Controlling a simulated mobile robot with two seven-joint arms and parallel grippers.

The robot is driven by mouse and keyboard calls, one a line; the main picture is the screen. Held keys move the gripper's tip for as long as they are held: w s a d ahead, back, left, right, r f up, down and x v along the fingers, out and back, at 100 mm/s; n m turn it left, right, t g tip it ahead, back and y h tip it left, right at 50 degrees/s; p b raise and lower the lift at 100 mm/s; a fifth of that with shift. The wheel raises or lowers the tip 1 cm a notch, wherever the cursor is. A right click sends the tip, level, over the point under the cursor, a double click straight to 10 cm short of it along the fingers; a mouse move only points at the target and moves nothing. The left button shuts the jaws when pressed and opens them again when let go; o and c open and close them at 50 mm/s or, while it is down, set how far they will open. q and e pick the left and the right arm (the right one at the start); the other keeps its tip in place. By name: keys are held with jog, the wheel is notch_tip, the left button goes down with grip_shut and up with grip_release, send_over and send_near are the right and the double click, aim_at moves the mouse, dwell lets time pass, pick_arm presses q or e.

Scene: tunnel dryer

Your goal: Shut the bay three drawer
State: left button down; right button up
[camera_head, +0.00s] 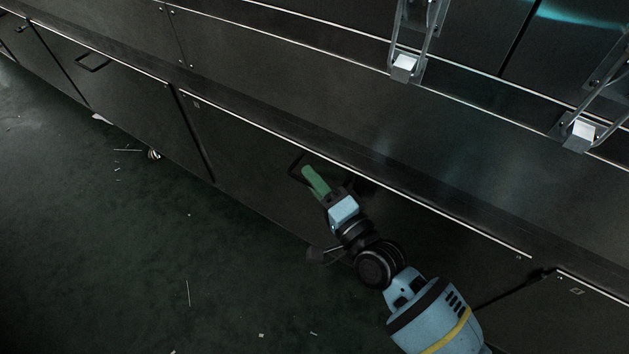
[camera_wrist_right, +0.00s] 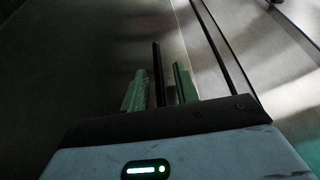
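A dark drawer front (camera_head: 250,150) fills the middle of the lower row in the head view, with a black bar handle (camera_head: 296,168) near its upper middle. Its top edge looks about in line with the neighbouring fronts; a small gap cannot be ruled out. No label naming the bay is readable. My right gripper (camera_head: 314,180), with green fingers, is at the handle. In the right wrist view the dark handle bar (camera_wrist_right: 158,75) stands between the two fingers (camera_wrist_right: 160,88), with gaps showing on both sides. My left gripper is not in view.
Another dark front (camera_head: 110,95) with its own handle (camera_head: 92,62) lies to the left, and another front (camera_head: 580,310) to the right. Metal brackets with white blocks (camera_head: 404,67) hang above the ledge. The dark green floor (camera_head: 100,250) is open, with small scraps.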

jog(key=shift+s, duration=0.1)
